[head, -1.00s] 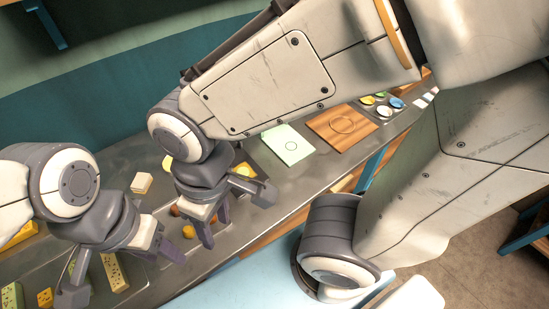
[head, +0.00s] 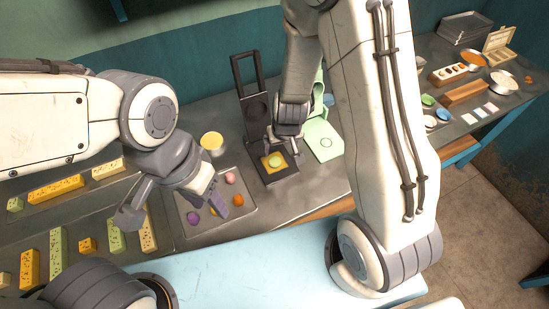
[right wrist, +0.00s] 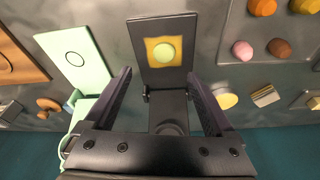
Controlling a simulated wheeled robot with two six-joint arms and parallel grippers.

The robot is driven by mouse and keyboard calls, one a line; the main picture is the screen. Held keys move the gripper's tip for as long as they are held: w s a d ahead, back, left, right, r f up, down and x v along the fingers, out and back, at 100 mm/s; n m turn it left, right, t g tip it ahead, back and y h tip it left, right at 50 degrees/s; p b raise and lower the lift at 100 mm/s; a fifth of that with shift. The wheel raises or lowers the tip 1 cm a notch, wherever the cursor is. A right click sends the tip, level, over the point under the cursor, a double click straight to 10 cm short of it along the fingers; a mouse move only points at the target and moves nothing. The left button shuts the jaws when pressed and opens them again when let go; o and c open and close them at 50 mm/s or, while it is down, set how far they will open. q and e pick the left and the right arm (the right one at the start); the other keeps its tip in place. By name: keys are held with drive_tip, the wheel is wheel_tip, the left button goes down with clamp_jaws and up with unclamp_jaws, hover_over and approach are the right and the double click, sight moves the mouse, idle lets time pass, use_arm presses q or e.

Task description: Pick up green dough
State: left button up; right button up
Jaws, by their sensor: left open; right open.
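The green dough is a small yellow-green ball (head: 275,160) on a yellow square (head: 266,167) on the base of a black press (head: 275,181), whose upright plate stands open behind it. In the right wrist view, the dough (right wrist: 164,53) sits on its yellow square, ahead of and between the fingers. My right gripper (head: 286,146) is open and empty just behind the dough, and also shows in the right wrist view (right wrist: 160,74). My left gripper (head: 214,203) is open over the grey tray (head: 247,221), and partly hides it.
The tray holds several coloured dough balls, including pink (head: 232,177) and purple (head: 193,217). A yellow-topped round container (head: 212,142) stands behind the tray. A light-green board (head: 330,150) lies right of the press. Several speckled blocks (head: 57,189) lie at the left.

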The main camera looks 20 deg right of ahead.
drive_tip(key=b, duration=0.2)
hover_over(275, 161)
drive_tip(key=s, duration=0.2)
drive_tip(key=f, duration=0.4)
drive_tip(key=shift+d+f, duration=0.3)
drive_tip(key=shift+d, duration=0.1)
drive_tip(key=shift+a+p+x, duration=0.2)
drive_tip(key=shift+p+x, duration=0.25)
drive_tip(key=shift+x, duration=0.85)
drive_tip(key=shift+a+p+x, duration=0.2)
drive_tip(key=shift+p+x, duration=0.25)
drive_tip(key=shift+x, duration=0.85)
clamp_jaws()
